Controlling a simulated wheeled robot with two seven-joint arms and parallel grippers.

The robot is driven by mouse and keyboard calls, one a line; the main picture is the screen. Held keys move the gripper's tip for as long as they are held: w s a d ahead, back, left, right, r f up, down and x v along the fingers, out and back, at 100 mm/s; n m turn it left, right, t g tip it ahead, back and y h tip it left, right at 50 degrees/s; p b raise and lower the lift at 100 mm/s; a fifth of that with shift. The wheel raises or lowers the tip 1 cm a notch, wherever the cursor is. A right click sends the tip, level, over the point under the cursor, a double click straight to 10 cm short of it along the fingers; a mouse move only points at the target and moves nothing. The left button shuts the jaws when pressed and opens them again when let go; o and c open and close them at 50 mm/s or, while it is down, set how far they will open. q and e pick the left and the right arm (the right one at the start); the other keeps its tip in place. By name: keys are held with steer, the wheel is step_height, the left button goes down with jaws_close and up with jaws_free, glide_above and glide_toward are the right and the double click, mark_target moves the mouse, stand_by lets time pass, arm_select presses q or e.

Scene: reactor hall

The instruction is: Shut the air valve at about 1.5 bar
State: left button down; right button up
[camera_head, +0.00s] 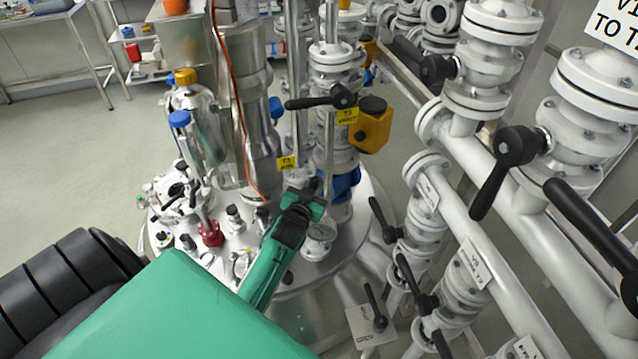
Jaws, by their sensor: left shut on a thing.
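My left gripper (308,195), at the end of the green arm, reaches in over the steel vessel lid (345,240). It is shut on what seems to be the small dark air valve handle, which the jaws mostly hide. A small yellow label (287,163) stands just above and left of the gripper; its text is too small to read surely. The handle's angle cannot be told. My right gripper is not in view.
A white pipe column with a black lever (320,100) and a yellow actuator (372,125) rises behind the gripper. White pipes with several black-handled valves (508,150) crowd the right. Open floor lies far left.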

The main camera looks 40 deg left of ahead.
arm_select(q)
steer(key=shift+w+d+r+m+g+p, duration=0.1)
steer(key=shift+w+d+m+g+p, duration=0.4)
steer(key=shift+p, duration=0.3)
steer(key=shift+w+d+f+m+g+p, duration=0.95)
steer(key=shift+f+m+p, duration=0.2)
steer(key=shift+m, duration=0.15)
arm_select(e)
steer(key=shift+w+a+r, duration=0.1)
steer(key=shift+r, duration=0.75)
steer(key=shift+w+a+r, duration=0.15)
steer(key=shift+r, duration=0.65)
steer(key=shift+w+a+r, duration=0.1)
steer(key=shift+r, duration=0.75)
arm_select(q)
steer(key=c, duration=1.4)
jaws_free()
steer(key=shift+w, duration=0.1)
steer(key=shift+o, duration=0.4)
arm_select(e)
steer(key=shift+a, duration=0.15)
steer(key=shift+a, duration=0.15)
